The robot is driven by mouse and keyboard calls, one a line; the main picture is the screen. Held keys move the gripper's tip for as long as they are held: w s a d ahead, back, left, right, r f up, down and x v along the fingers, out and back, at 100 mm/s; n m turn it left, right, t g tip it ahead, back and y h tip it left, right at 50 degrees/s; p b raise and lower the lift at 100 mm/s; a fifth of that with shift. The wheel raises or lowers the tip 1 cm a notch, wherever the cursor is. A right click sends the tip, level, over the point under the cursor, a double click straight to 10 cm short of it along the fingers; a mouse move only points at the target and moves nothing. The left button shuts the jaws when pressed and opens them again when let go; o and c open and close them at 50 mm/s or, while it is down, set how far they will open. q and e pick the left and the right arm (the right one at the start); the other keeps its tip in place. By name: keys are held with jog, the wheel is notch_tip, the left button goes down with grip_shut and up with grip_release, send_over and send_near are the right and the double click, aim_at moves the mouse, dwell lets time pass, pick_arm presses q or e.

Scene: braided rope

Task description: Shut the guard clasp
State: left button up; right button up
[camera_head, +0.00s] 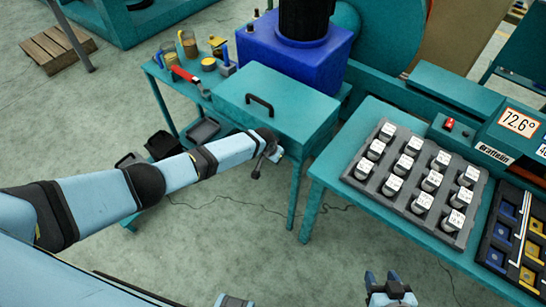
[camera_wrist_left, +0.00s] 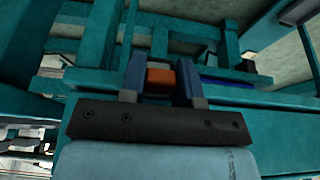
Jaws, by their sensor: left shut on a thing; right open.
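My left gripper (camera_head: 275,152) is at the front right of the teal guard box (camera_head: 275,90) with a black handle on its lid. In the left wrist view its two blue fingers (camera_wrist_left: 160,82) are shut on a small orange block (camera_wrist_left: 159,76), which looks like the guard clasp. The clasp is hidden behind my wrist in the head view, and I cannot tell whether it is latched. My right gripper (camera_head: 382,280) is open and empty at the bottom edge, over the floor.
A teal table (camera_head: 318,172) at right carries a grey tray (camera_head: 353,178) of several labelled jars. Left of the guard box stands a bench with tools and a red-handled item (camera_head: 184,74). A blue housing (camera_head: 290,50) is behind. Clear floor lies in front.

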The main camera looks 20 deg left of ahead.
dwell(0.4)
pick_arm(q)
jog(key=o, duration=0.9)
jog(key=shift+p+v, duration=1.1)
jog(key=shift+v, duration=5.8)
jog(key=shift+d, duration=0.1)
